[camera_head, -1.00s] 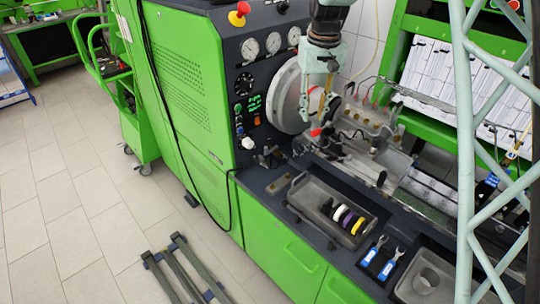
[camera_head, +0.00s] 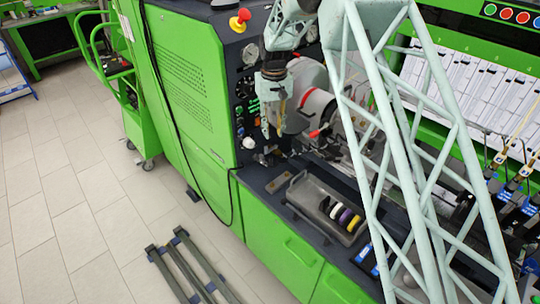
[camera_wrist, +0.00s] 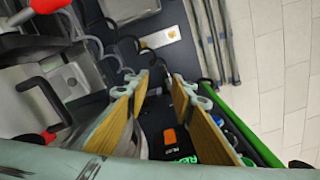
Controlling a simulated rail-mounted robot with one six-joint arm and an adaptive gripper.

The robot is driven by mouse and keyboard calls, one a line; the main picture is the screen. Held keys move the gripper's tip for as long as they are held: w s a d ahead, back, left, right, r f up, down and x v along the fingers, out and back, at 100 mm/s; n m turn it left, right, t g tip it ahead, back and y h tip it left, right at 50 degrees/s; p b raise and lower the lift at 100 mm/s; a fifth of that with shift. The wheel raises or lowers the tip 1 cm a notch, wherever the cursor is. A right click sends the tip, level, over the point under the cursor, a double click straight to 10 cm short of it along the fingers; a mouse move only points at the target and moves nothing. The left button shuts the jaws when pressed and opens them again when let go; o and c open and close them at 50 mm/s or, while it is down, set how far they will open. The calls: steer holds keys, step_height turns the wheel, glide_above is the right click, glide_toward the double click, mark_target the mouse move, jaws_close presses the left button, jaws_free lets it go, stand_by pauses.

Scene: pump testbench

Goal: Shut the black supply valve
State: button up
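My gripper (camera_head: 273,132) is in front of the lower instrument panel of the green testbench, pointing down. In the wrist view, its two tan-padded fingers (camera_wrist: 160,82) are apart with nothing between them. Several dark curved parts (camera_wrist: 122,50) lie beyond the left finger, on the dark bench top. I cannot tell for sure which of them is the black supply valve. In the head view, the small dark fittings below my gripper (camera_head: 290,153) are too small to make out. I see no contact between the fingers and any fitting.
A red-handled lever (camera_head: 317,132) stands right of my gripper; red handles (camera_wrist: 48,4) also show at the wrist view's left. A white knob (camera_head: 249,143) is just left of it. A grey tray (camera_head: 296,199) with coloured rings is below. Open tiled floor lies left.

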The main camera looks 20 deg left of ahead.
mark_target(271, 157)
steer(key=shift+a+f, duration=0.45)
steer(key=shift+f, duration=0.1)
steer(key=shift+f+p, duration=1.05)
steer(key=shift+f, duration=5.75)
steer(key=shift+c, duration=0.3)
jaws_close()
